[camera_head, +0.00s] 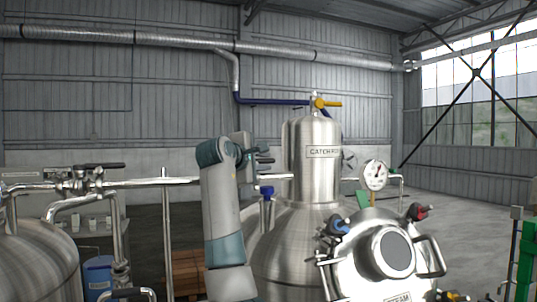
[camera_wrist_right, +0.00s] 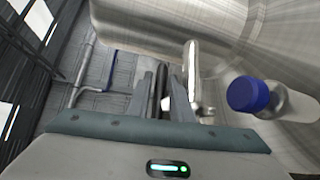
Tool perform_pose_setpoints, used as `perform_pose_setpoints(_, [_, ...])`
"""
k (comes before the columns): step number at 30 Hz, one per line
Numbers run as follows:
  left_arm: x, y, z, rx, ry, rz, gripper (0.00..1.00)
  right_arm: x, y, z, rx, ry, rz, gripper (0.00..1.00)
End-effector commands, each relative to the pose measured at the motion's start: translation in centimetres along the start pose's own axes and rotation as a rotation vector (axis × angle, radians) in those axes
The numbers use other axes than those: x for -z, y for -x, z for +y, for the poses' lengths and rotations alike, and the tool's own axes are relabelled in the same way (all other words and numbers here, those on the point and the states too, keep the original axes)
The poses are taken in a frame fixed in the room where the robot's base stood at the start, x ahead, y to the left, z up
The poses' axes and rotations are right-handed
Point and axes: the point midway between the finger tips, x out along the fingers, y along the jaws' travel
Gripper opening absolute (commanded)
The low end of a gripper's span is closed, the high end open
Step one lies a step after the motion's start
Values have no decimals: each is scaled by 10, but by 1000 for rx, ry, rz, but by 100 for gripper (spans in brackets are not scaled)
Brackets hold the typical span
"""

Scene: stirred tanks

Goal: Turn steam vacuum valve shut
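My right gripper (camera_head: 262,157) is beside the CATCH-ALL tank (camera_head: 315,175), above a horizontal steel pipe. In the right wrist view its two fingers (camera_wrist_right: 163,98) are close together with a thin dark bar (camera_wrist_right: 159,85) between them. The bar looks like a black valve handle; its body is mostly hidden. I cannot tell from a label whether this is the steam vacuum valve. Another valve with a yellow handle (camera_head: 325,103) sits on top of the tank at the blue pipe. My left gripper is not in view.
A blue-capped fitting (camera_wrist_right: 250,95) is close to the right of my right gripper. A STEAM-labelled vessel (camera_head: 350,262) with red and blue handles stands at front right. A pressure gauge (camera_head: 375,175) rises behind it. Pipes with a black-handled valve (camera_head: 100,167) are at left.

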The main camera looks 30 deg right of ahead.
Motion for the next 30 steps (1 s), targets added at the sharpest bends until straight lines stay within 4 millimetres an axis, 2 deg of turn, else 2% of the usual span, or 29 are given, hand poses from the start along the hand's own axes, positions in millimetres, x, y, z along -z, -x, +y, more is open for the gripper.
perform_pose_setpoints(1, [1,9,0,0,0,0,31,-1,-8,3,2,2,-1,20])
perform_pose_setpoints(3, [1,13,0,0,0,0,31,-1,-17,3,2,2,-1,20])
perform_pose_setpoints(9, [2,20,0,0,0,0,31,0,-32,1,1,1,0,20])
perform_pose_setpoints(20, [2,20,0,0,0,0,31,0,-35,-1,0,-1,0,20])
perform_pose_setpoints(23, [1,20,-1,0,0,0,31,0,-35,-1,0,0,0,0])
perform_pose_setpoints(30, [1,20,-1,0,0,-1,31,1,-35,-1,1,0,-1,0])
